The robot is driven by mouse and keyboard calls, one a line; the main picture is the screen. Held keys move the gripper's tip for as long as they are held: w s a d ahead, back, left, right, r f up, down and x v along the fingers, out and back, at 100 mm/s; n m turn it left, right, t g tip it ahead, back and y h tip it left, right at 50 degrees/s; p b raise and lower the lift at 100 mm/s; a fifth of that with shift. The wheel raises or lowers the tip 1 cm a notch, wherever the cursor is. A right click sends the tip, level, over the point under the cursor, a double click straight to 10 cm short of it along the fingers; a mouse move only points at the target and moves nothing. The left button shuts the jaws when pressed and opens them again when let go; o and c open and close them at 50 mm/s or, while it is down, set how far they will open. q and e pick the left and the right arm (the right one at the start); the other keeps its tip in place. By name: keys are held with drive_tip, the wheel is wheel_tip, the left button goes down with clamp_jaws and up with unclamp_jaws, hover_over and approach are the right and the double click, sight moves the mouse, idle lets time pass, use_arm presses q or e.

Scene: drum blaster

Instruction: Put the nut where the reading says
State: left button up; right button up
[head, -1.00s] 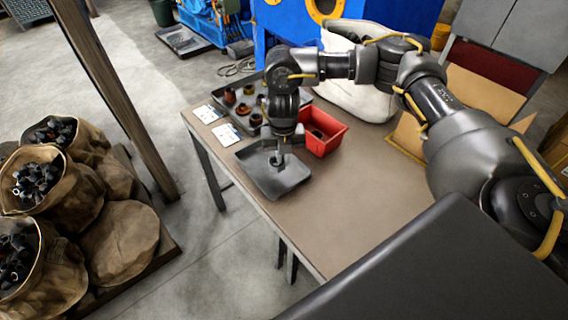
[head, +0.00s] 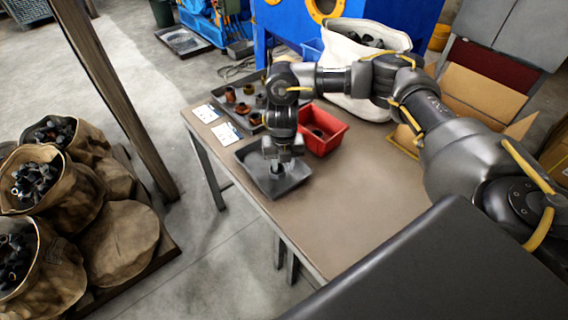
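My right gripper (head: 277,168) points down over the small dark grey tray (head: 291,182) at the table's near left edge. A small grey piece shows at its fingertips, low over the tray floor. It may be the nut, but it is too small to tell, and so is whether the fingers are closed on it. Two white cards lie at the left edge, a far one (head: 207,113) and a nearer one (head: 227,134); their writing is unreadable. A larger dark tray (head: 244,118) behind holds several rusty and dark fittings. My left gripper is out of view.
A red bin (head: 329,143) with dark contents stands right of the gripper. A white sack (head: 345,98) and an open cardboard box (head: 470,99) are behind. The table's front right (head: 350,205) is bare. Brown sacks of dark parts (head: 50,185) stand on the floor at left.

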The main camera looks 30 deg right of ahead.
sight(283, 168)
drive_tip(key=shift+r, duration=0.1)
drive_tip(key=shift+r, duration=0.3)
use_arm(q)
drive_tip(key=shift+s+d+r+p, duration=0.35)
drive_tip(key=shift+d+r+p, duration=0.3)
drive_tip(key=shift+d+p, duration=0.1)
use_arm(e)
wheel_tip(283, 168, up, 12)
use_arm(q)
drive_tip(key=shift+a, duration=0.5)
use_arm(e)
drive_tip(key=shift+f, duration=0.1)
